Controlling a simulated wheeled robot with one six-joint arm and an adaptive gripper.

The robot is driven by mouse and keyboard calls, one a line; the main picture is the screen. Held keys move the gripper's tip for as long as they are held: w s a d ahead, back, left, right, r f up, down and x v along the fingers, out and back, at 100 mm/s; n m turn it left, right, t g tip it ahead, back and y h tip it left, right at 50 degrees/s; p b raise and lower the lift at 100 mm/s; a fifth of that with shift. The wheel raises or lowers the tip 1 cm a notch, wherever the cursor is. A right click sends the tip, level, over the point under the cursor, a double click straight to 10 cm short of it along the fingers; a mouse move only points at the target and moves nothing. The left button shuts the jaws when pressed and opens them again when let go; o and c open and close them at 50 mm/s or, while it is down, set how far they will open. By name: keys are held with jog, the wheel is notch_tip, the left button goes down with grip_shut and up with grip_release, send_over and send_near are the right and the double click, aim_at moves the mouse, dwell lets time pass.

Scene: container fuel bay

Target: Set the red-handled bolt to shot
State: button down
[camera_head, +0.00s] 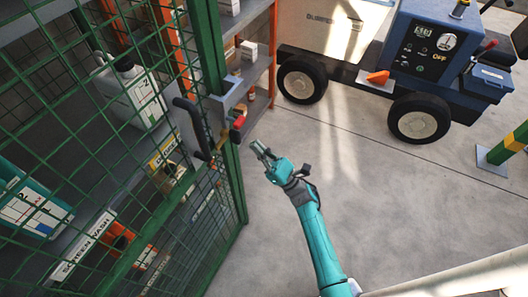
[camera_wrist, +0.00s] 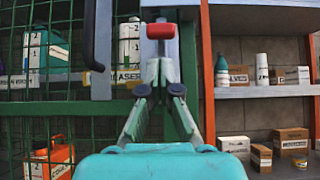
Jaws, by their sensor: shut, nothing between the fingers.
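The red-handled bolt (camera_head: 238,122) sits on the edge of the green mesh door, by a grey bracket (camera_head: 231,92). In the wrist view its red handle (camera_wrist: 160,31) is at the top centre, just beyond my fingertips. Whether the bolt is shot or drawn is not clear. My gripper (camera_head: 259,149) is shut and empty, a little to the right of and below the handle in the head view. In the wrist view my gripper (camera_wrist: 160,66) points at the handle, with a small gap that is hard to judge.
A dark pull handle (camera_head: 192,128) stands on the door left of the bolt. Orange-framed shelves (camera_head: 248,75) with boxes are behind. A blue wheeled generator (camera_head: 425,50) stands at upper right. The grey floor (camera_head: 370,180) around my arm is clear.

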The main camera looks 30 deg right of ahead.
jog(key=shift+x, duration=2.75)
jog(key=shift+r, duration=2.1)
jog(key=shift+s, duration=0.1)
jog(key=v, duration=1)
jog(key=shift+f, duration=0.25)
